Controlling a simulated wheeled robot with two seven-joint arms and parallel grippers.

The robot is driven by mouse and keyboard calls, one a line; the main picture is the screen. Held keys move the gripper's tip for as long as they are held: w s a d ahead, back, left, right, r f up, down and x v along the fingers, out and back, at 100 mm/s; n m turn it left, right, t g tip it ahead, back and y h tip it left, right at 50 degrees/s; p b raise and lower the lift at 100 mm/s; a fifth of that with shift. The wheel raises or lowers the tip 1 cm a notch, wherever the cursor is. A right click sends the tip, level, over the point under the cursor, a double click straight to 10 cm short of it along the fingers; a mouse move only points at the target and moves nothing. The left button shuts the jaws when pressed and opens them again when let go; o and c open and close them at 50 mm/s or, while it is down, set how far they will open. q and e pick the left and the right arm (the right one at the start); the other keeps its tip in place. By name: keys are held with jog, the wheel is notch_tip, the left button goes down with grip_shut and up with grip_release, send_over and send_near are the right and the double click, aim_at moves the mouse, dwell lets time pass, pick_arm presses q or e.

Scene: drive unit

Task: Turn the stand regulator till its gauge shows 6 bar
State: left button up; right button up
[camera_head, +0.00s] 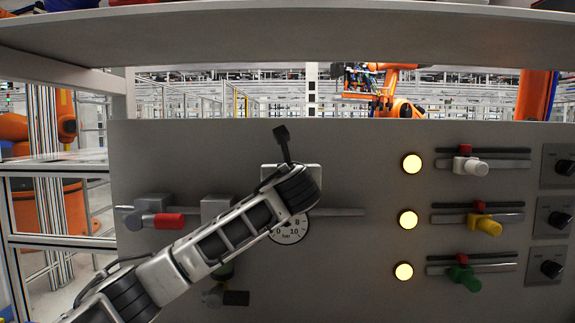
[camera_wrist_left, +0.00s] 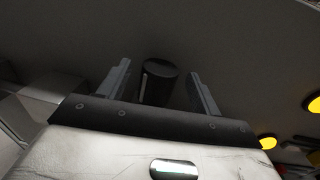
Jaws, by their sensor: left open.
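The round white gauge (camera_head: 289,232) is on the grey panel in the head view. Its 8, 10 and "bar" show, but my left arm covers its upper left part, so I cannot read the needle. My left gripper (camera_wrist_left: 160,70) points at the panel, with its two fingers apart. A black cylindrical knob (camera_wrist_left: 158,82) with a pale line on its side, apparently the regulator's, stands between the fingers with a gap on both sides. In the head view my wrist hides the fingers and this knob. My right gripper is out of view.
Left on the panel are a red-handled valve (camera_head: 165,220) and a black-handled one (camera_head: 234,298) below my arm. To the right are lit yellow lamps (camera_head: 408,219), sliders with coloured knobs (camera_head: 486,226) and black rotary knobs (camera_head: 560,220). A shelf (camera_head: 300,38) overhangs the top.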

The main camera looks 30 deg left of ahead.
pick_arm(q)
jog(key=shift+w+a, duration=0.4)
jog(key=shift+w, duration=0.15)
jog(key=c, duration=1)
jog(key=shift+m+t+h, duration=0.3)
jog(key=shift+m+h, duration=0.1)
jog(key=m+t+h, duration=0.1)
jog(key=h, duration=0.1)
jog(key=m+h, duration=0.1)
jog(key=h, duration=0.1)
jog(key=m+t+h, duration=0.1)
jog(key=m+h, duration=0.1)
jog(key=shift+s+a+t, duration=0.2)
jog(key=shift+a+t, duration=0.1)
jog(key=shift+a, duration=0.1)
jog(key=shift+a+m+h, duration=0.15)
jog(key=shift+m+h, duration=1.35)
jog(key=shift+h, duration=1.1)
